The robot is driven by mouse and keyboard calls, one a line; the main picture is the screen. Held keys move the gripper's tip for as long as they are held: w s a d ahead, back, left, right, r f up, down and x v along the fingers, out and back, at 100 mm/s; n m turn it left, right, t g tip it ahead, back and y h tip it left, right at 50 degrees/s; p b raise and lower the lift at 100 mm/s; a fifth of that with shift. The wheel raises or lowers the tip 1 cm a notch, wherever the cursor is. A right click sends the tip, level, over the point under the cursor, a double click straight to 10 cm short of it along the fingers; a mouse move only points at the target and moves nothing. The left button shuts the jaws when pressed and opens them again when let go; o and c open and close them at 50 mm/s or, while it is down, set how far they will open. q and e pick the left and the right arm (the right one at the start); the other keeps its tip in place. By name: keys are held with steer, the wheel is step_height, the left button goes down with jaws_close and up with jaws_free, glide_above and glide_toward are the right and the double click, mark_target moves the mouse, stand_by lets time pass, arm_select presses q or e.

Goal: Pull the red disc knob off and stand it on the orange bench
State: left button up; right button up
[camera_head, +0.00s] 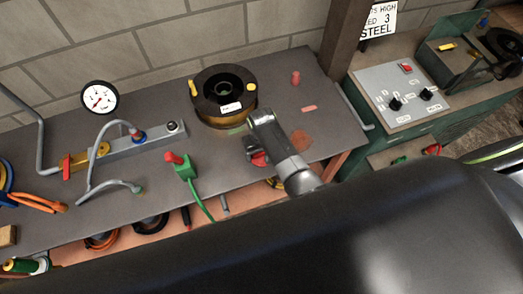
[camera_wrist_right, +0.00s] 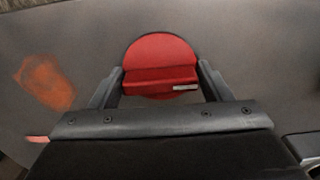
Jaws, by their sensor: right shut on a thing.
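The red disc knob (camera_wrist_right: 160,52) is a round red plate with a raised bar across it and a small pale mark. My right gripper (camera_wrist_right: 160,78) is shut on the bar, one finger at each end. In the head view a sliver of the red disc knob (camera_head: 259,159) shows beneath my right gripper (camera_head: 255,147), over the bench. I cannot tell whether the disc touches the surface. The bench has a worn dark grey top (camera_head: 225,152) and orange parts below it. My left gripper is not in view.
A black spool-like ring (camera_head: 222,113) stands behind the gripper. A red-and-green plug (camera_head: 181,166) stands to its left, with a gauge (camera_head: 100,98) and metal block (camera_head: 135,143) farther left. A small red peg (camera_head: 295,78) stands at the back. A control box (camera_head: 397,93) is at right.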

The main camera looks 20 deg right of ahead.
stand_by(0.3)
steer(key=o, duration=1.4)
steer(key=shift+f, duration=0.1)
step_height(320, 180, up, 7)
steer(key=p, duration=0.5)
steer(key=shift+f, duration=0.1)
step_height(320, 180, up, 11)
steer(key=shift+f, duration=0.15)
